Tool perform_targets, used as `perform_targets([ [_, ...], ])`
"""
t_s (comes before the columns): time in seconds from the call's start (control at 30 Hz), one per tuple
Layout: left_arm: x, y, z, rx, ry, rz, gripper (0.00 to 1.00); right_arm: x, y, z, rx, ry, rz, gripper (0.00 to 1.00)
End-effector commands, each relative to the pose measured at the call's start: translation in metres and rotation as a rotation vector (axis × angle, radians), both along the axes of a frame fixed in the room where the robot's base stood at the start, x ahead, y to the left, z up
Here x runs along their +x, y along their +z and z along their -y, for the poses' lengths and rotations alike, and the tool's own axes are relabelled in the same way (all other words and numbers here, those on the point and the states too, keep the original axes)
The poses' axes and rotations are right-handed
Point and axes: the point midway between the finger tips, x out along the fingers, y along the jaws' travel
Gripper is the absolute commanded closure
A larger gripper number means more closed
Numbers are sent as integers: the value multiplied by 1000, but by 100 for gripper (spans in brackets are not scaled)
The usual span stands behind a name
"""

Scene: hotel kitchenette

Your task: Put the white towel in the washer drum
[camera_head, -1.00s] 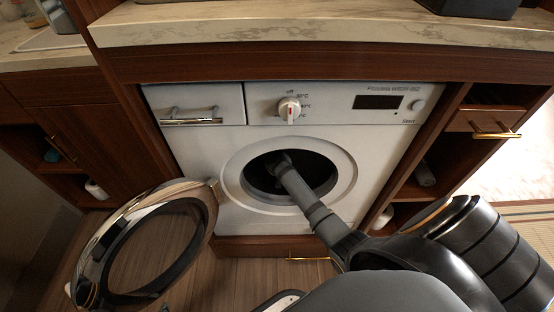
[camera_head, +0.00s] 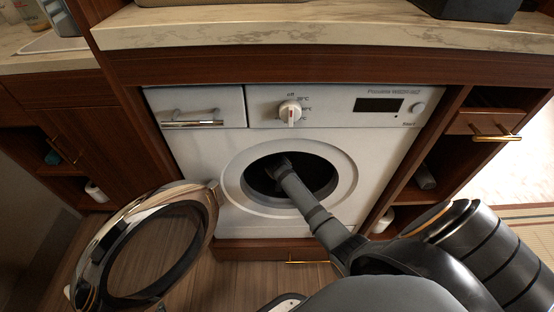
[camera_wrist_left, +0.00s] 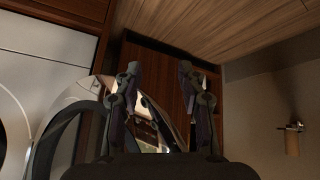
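The white washer (camera_head: 190,150) is built in under the counter. Its round door (camera_head: 95,240) is swung open to the left, and the dark drum opening (camera_head: 322,172) faces me. My right arm comes in from the lower right, and my right gripper (camera_head: 280,165) is inside the drum opening. Its fingertips are in shadow, so I cannot see whether they are open or hold anything. No white towel can be made out in either view. In the left wrist view my left gripper (camera_wrist_left: 160,85) has its fingers apart with nothing between them; the washer door (camera_wrist_left: 70,105) shows behind.
A marble counter (camera_head: 320,32) runs above the washer. Open wooden shelves with a gold-handled drawer (camera_head: 485,122) stand at the right. Wooden cabinets (camera_head: 80,140) are at the left. The wood floor (camera_head: 240,272) shows between the open door and my right arm.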

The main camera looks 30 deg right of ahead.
Motion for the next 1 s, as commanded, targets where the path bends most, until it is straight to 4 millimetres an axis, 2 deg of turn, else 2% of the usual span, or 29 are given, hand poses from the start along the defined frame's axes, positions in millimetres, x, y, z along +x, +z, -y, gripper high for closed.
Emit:
perform_targets([
  [0.17, -2, 0, 0, -1, -2, -13, 60, 0, 3, 0, 0, 0, 0, 25],
  [0.33, -42, -9, 0, 9, -23, -225, 60, -20, 29, -12, 1, 1, 0, 25],
  [0.37, -44, -6, 0, 15, -26, -248, 60, -25, 35, -15, 2, 1, 0, 25],
  [0.5, -46, 10, -6, 42, -31, -324, 60, -48, 59, -29, 2, 1, 0, 25],
  [0.7, -51, 22, -12, 68, -32, -398, 60, -69, 80, -42, 1, 1, 0, 25],
  [1.0, -52, 24, -14, 76, -31, -417, 60, -75, 84, -46, 0, 0, 0, 25],
])
